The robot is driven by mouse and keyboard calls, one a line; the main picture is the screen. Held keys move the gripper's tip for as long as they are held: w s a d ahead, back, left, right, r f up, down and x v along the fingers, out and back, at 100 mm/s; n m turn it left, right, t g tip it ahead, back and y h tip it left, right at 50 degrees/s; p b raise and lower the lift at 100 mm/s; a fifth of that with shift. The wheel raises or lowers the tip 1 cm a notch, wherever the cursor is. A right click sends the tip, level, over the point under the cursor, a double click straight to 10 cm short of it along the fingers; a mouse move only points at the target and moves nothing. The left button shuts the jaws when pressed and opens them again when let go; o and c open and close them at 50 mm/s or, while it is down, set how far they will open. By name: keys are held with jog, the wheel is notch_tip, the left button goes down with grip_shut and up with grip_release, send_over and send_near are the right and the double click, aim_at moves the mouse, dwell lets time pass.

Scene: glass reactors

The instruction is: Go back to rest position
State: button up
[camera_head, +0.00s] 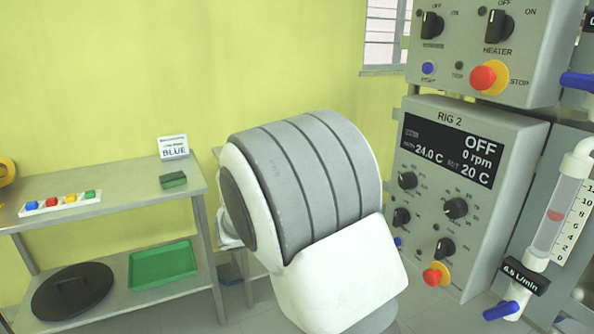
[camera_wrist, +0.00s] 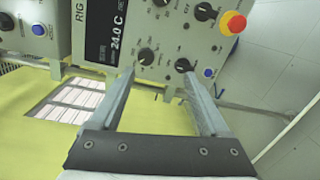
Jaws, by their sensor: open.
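My gripper (camera_wrist: 158,98) shows in the wrist view with its two grey fingers apart and nothing between them. The fingers point toward the lower edge of a grey control panel (camera_wrist: 158,58), and I cannot tell how far away it is. In the head view my white and grey arm fills the middle and the gripper is hidden behind or below it. The RIG 2 panel (camera_head: 465,205) stands to the right of my arm, its display reading OFF, 0 rpm, 24.0 C and 20 C.
A heater box (camera_head: 485,45) sits above the panel. A flow tube (camera_head: 560,215) with blue valves is at the far right.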

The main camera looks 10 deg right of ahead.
jog(key=s+d+f+m+g+y, duration=0.1)
jog(key=s+d+m+g+y, duration=0.2)
jog(key=s, duration=0.5)
jog(key=s+d+f+g+y, duration=0.1)
jog(key=s+d+y, duration=0.2)
jog(key=s+y, duration=0.35)
jog(key=s+a+r+m+t+y, duration=0.1)
jog(key=s+a+m+t+y, duration=0.2)
jog(key=s+a+t+y, duration=0.5)
notch_tip(320, 180, up, 18)
jog(key=s+g+p, duration=0.2)
jog(key=g+p, duration=0.1)
jog(key=p, duration=1.4)
jog(key=shift+s+d+h+p, duration=0.25)
jog(key=shift+s+h+p, duration=0.05)
jog(key=shift+h+p, duration=0.15)
